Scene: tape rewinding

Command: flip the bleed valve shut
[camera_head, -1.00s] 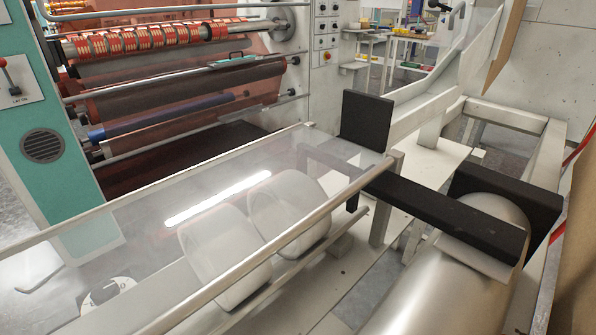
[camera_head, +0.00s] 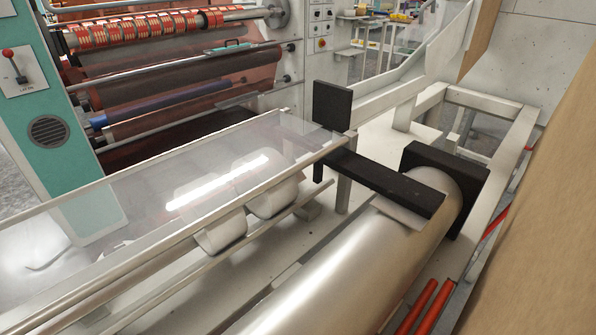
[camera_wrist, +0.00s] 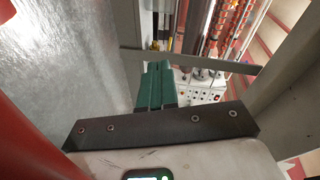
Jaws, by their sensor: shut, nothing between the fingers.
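I cannot make out a bleed valve in either view. My gripper (camera_wrist: 158,68) shows in the wrist view as two dark green fingers side by side, shut and empty. The fingers point away toward a distant white panel with buttons (camera_wrist: 202,88) and touch nothing that I can see. My gripper does not show in the head view. At the left of the head view, a red-knobbed lever (camera_head: 13,62) stands on a white plate on the teal cabinet; its small label seems to read "LAY ON".
A large silver roller (camera_head: 350,260) and a black bar (camera_head: 385,183) fill the middle right of the head view. Red pipes (camera_head: 417,307) lie at lower right beside a brown board (camera_head: 540,220). A clear guard (camera_head: 130,195) covers white rolls. A red surface (camera_wrist: 30,125) is close at the wrist view's left.

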